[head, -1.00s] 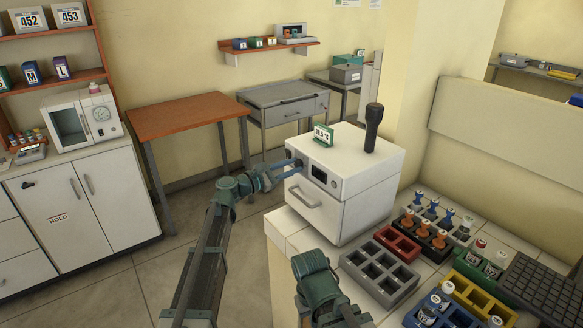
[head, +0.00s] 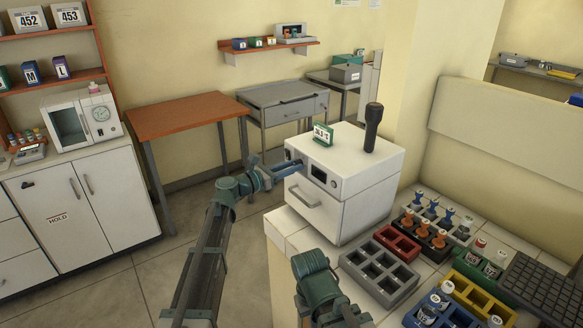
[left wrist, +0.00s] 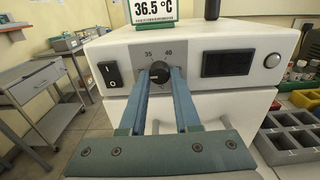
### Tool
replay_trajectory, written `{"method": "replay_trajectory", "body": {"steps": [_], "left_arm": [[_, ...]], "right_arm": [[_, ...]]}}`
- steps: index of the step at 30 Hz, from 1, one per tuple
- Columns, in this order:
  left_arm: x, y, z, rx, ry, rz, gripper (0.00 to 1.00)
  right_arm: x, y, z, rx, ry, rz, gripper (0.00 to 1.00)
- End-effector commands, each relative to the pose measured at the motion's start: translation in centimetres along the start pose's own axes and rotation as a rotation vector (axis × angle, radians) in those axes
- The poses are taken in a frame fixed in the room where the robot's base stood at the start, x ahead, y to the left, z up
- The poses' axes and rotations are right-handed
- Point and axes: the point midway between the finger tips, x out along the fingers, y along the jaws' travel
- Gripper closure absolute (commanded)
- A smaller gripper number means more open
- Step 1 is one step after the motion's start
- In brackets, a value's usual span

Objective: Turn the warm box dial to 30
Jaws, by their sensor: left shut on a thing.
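The warm box (head: 345,185) is a white cabinet on the tiled counter. Its black dial (left wrist: 160,72) is on the front panel, with the marks 35 and 40 above it in the left wrist view. My left gripper (left wrist: 161,76) is shut on the dial, one blue finger on each side. In the head view my left gripper (head: 298,166) reaches the panel's left part and hides the dial. The dial's pointer is too small to read surely. Only part of my right arm shows at the bottom of the head view; its gripper is not seen.
A black rocker switch (left wrist: 110,75) is left of the dial and a dark display (left wrist: 227,63) right of it. A green-framed 36.5 °C sign (head: 323,134) and a black upright object (head: 373,127) stand on the box. Racks (head: 378,274) fill the counter at right.

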Motion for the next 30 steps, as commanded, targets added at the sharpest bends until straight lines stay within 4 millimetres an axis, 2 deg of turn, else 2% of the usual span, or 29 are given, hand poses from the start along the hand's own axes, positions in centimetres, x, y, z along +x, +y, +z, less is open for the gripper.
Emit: {"method": "replay_trajectory", "body": {"steps": [10, 11, 15, 16, 25, 30], "left_arm": [[-0.1, -0.1, -0.1, 0.000, 0.004, -0.002, 1.00], [-0.1, -0.1, -0.1, 0.000, 0.004, -0.002, 0.67], [-0.1, -0.1, -0.1, 0.000, 0.002, -0.002, 0.42], [-0.1, -0.1, -0.1, 0.000, 0.002, -0.002, 0.39], [-0.2, -0.1, 0.0, -0.001, 0.001, -0.001, 0.39], [-2.2, -0.1, 0.0, -0.001, 0.001, 0.001, 0.39]], "right_arm": [[0.0, 0.0, 0.0, 0.000, 0.000, 0.000, 1.00], [0.0, 0.0, 0.0, 0.000, 0.000, 0.000, 1.00], [0.0, 0.0, 0.0, 0.000, 0.000, 0.000, 1.00], [0.0, 0.0, 0.0, 0.000, 0.000, 0.000, 1.00], [0.0, 0.0, 0.0, 0.000, 0.000, 0.000, 1.00], [0.0, 0.0, 0.0, 0.000, 0.000, 0.000, 1.00]]}}
